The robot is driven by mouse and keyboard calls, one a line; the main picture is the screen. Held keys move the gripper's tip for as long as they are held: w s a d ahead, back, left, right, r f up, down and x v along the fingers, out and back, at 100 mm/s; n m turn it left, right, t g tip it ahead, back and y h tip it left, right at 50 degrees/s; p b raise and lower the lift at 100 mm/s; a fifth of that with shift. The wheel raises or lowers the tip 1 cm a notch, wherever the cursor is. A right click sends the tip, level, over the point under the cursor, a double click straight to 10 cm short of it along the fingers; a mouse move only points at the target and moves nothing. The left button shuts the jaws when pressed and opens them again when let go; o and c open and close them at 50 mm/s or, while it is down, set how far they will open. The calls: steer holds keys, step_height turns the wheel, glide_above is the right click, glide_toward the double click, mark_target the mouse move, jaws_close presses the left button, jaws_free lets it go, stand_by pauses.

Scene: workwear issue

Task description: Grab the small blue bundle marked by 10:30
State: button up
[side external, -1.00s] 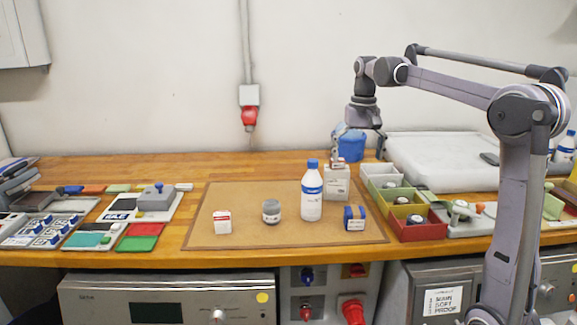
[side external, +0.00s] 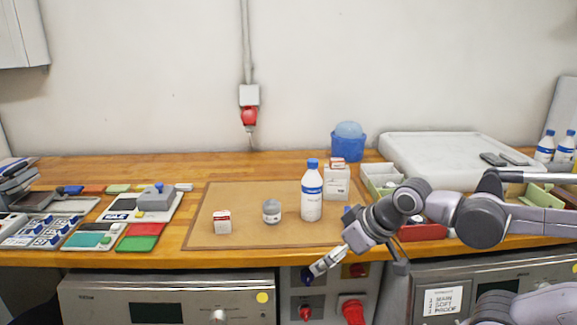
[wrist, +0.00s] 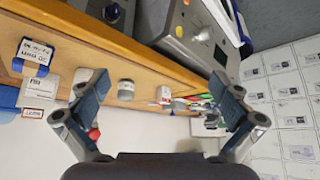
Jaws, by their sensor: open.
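The small blue bundle (wrist: 34,52) shows at the far left of the wrist view, with a white handwritten label; I cannot read a clear time on it. In the side external view it is hidden behind my arm. My gripper (side external: 362,263) is open and empty, with its fingers spread, in front of the bench's front edge at the mat's right corner. In the wrist view my gripper (wrist: 158,85) has nothing between its fingers, and the bundle lies outside them, past the left finger.
A white bottle (side external: 312,195), grey jar (side external: 271,211) and small white carton (side external: 222,222) stand on the brown mat (side external: 235,200). A larger white box (side external: 336,183) stands behind. Sorting bins (side external: 380,178) lie right. Appliances (side external: 165,295) sit under the bench.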

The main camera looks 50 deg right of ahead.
steer(key=shift+s+a+f, duration=0.1)
steer(key=shift+s+f, duration=0.05)
steer(key=c, duration=0.4)
steer(key=w+d+r+m+g, duration=0.1)
steer(key=w+d+m+g, duration=0.1)
steer(key=d, duration=0.6)
steer(key=w+d+r+m+g, duration=0.2)
steer(key=w+d+m, duration=0.2)
steer(key=d, duration=0.4)
steer(key=w+d+r+m+g, duration=0.1)
steer(key=w+d+m+g, duration=0.2)
steer(key=d, duration=0.6)
steer(key=shift+r+m, duration=0.3)
steer(key=shift+r, duration=0.05)
steer(key=shift+d+f, duration=0.15)
steer(key=shift+f, duration=5.25)
